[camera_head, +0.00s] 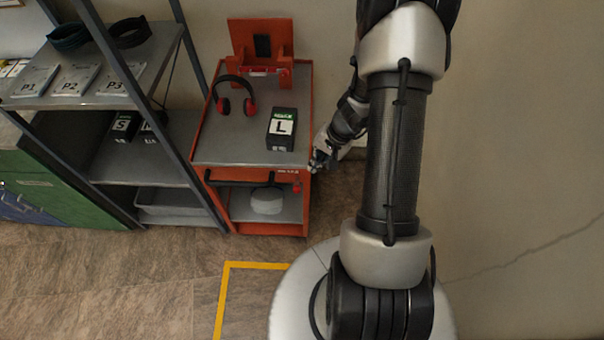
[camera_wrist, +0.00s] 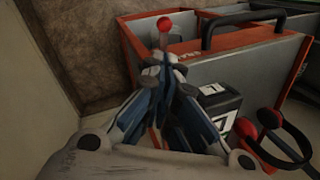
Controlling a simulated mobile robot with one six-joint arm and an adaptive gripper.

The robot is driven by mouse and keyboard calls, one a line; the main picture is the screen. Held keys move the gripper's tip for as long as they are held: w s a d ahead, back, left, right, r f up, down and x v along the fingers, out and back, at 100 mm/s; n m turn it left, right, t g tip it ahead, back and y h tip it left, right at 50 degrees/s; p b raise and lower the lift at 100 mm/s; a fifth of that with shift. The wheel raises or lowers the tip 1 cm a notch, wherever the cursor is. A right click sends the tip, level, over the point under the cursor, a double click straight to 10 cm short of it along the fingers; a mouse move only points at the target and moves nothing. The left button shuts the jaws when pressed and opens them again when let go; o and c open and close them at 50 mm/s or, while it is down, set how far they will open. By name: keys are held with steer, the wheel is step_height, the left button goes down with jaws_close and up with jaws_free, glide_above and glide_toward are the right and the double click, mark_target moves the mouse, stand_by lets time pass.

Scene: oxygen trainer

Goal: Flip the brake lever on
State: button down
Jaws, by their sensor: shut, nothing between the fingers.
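The brake lever has a red knob (camera_head: 296,188) and sits at the front right corner of the orange cart (camera_head: 308,100), below the tray. In the wrist view the red knob (camera_wrist: 165,24) stands just beyond my fingertips, on a thin stem that runs down behind them. My gripper (camera_head: 318,163) is at the cart's front right corner, close to the lever. In the wrist view my gripper (camera_wrist: 167,62) is shut and empty, its tips close together. I cannot tell whether the tips touch the stem. The lever's lower end is hidden.
On the cart's top are a black box marked L (camera_head: 281,130) and red-black ear muffs (camera_head: 235,96). A black handle (camera_head: 240,182) runs along the cart's front. A shelf rack (camera_head: 150,150) stands on the left; a wall (camera_head: 530,130) is on the right.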

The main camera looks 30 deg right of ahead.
steer(key=b, duration=0.4)
glide_toward(297, 184)
steer(key=x, duration=0.3)
steer(key=d+x, duration=0.1)
steer(key=shift+w+a+f, duration=0.15)
steer(key=shift+f, duration=0.3)
